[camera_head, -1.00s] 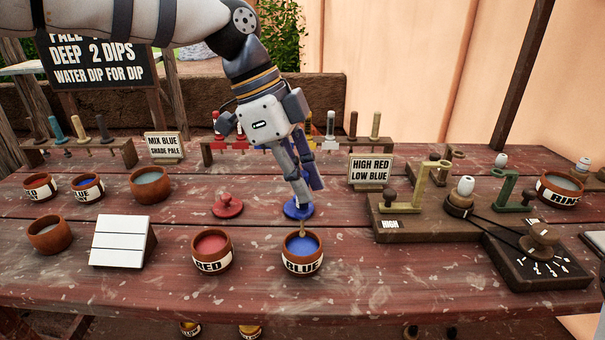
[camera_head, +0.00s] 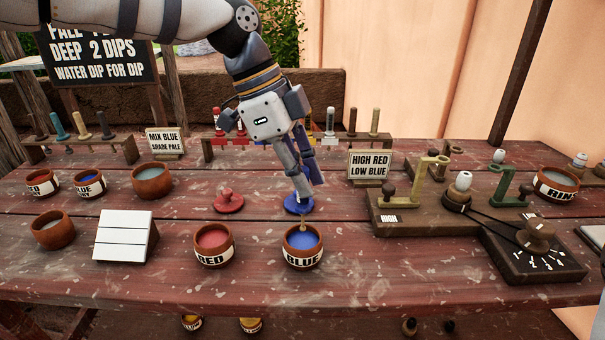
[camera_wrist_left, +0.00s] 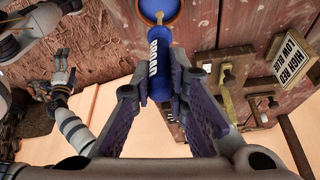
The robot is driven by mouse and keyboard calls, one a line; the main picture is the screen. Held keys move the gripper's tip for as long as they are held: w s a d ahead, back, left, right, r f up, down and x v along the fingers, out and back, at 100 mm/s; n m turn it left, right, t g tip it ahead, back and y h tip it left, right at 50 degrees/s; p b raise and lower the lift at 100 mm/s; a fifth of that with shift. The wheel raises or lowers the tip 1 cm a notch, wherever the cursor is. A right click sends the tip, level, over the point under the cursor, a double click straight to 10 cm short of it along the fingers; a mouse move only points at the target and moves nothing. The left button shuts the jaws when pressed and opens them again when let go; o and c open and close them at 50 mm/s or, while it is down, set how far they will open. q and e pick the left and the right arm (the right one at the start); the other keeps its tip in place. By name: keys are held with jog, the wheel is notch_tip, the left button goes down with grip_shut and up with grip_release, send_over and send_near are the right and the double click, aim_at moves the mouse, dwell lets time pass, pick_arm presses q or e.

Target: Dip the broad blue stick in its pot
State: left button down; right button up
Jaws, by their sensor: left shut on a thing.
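My left gripper (camera_head: 306,184) is shut on a blue stick, marked BROAD in the left wrist view (camera_wrist_left: 160,62). The stick points down, and its tan tip shows over the opening of the pot marked BLUE (camera_head: 302,259), which holds blue paint. I cannot tell whether the tip touches the paint. The pot also shows in the left wrist view (camera_wrist_left: 176,17). A blue lid (camera_head: 293,207) lies on the table just behind the pot. My right gripper (camera_wrist_left: 50,86) shows small at the left of the left wrist view; its jaw state is unclear.
A pot marked RED (camera_head: 214,260) stands left of the blue pot, with a red lid (camera_head: 229,205) behind it. A white slanted block (camera_head: 122,236) stands further left. A wooden device with a knob (camera_head: 538,232) and the HIGH RED LOW BLUE sign (camera_head: 369,165) are on the right.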

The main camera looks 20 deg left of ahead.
aim_at(303, 206)
pick_arm(q)
jog(key=shift+f, duration=1.85)
jog(key=shift+r, duration=0.1)
jog(key=shift+r, duration=0.1)
jog(key=shift+r+p, duration=0.35)
jog(key=shift+r, duration=3.1)
